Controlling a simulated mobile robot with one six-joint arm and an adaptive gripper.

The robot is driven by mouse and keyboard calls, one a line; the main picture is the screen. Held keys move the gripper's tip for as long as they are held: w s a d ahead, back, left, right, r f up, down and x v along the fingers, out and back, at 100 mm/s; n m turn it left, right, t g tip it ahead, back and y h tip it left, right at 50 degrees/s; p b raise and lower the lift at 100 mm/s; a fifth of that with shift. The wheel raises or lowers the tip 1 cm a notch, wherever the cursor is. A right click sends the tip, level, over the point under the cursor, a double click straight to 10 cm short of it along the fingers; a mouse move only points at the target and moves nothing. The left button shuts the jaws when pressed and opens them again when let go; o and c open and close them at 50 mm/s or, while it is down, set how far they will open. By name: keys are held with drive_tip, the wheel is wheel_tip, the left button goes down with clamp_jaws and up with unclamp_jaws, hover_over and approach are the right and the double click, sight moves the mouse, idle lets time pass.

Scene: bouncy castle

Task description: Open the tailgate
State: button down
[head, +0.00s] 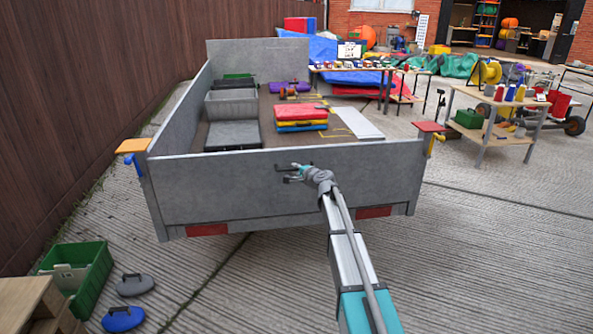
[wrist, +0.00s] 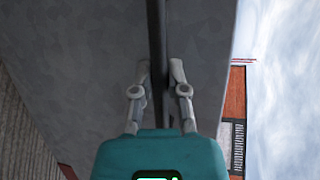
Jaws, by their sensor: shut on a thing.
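The grey tailgate (head: 230,190) stands upright across the near end of the trailer. It also fills much of the wrist view (wrist: 90,70). A dark bar handle (head: 281,167) is on its outer face near the top edge. In the wrist view the handle (wrist: 157,30) runs between the fingers. My gripper (head: 292,174) is shut on the handle, and its fingers (wrist: 161,78) sit either side of the bar. A blue lever (head: 131,160) is at the left corner post and a yellow lever (head: 431,144) at the right one.
The trailer bed holds grey crates (head: 232,104) and stacked coloured cases (head: 300,117). A green crate (head: 86,278) and two oval weights (head: 123,318) lie on the ground at left. A wooden fence (head: 80,80) runs along the left.

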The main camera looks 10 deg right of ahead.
drive_tip(key=shift+d, duration=0.1)
drive_tip(key=s+f+b, duration=1.5)
drive_tip(key=s, duration=0.3)
wheel_tip(320, 180, down, 10)
drive_tip(key=s+b, duration=0.2)
drive_tip(key=b, duration=0.8)
drive_tip(key=shift+f, duration=0.1)
drive_tip(key=c, duration=0.6)
unclamp_jaws()
drive_tip(key=shift+c, duration=0.2)
